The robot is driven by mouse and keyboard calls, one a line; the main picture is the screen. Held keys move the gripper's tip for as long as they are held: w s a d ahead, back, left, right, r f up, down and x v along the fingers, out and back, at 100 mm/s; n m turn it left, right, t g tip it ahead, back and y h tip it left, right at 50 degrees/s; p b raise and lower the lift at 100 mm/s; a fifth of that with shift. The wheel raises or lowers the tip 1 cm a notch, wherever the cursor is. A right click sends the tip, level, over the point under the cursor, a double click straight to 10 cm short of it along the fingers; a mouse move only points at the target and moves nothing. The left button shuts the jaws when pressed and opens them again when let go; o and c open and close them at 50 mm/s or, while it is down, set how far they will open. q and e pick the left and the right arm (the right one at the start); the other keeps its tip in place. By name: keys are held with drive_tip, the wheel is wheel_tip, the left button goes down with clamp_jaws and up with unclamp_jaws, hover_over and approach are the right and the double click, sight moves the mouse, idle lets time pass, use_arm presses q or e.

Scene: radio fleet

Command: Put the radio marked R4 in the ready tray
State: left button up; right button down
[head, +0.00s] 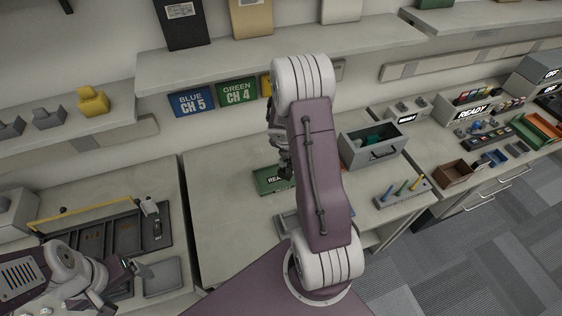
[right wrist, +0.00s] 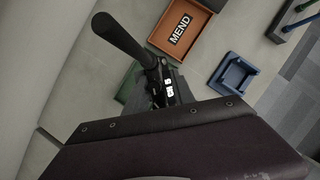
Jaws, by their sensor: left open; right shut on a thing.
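The green ready tray (head: 268,181) lies on the middle bench, its label partly hidden by my right arm. My right gripper (head: 286,166) is above it in the head view. In the right wrist view it is shut on a black radio (right wrist: 160,84) with a thick antenna. The radio is over the green tray (right wrist: 128,84); I cannot tell whether it touches it. A small white label shows on the radio, but I cannot read an R4 mark. My left gripper (head: 128,277) is open and empty at the lower left.
An orange MEND tray (right wrist: 207,48) and a blue holder (right wrist: 232,75) are close by. A grey bin (head: 372,145) and a rack of coloured pegs (head: 403,194) stand to the right. A dark slotted rack (head: 95,238) is on the left bench. A shelf (head: 240,55) overhangs the back.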

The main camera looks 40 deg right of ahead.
drive_tip(key=w+a+f, duration=0.1)
drive_tip(key=w+f, duration=0.4)
drive_tip(key=f, duration=0.2)
drive_tip(key=shift+a, duration=0.25)
drive_tip(key=shift+s+f+b, duration=0.1)
drive_tip(key=shift+f+b, duration=0.05)
drive_tip(key=shift+b, duration=0.15)
drive_tip(key=c, duration=1.1)
unclamp_jaws()
drive_tip(key=shift+o, duration=0.2)
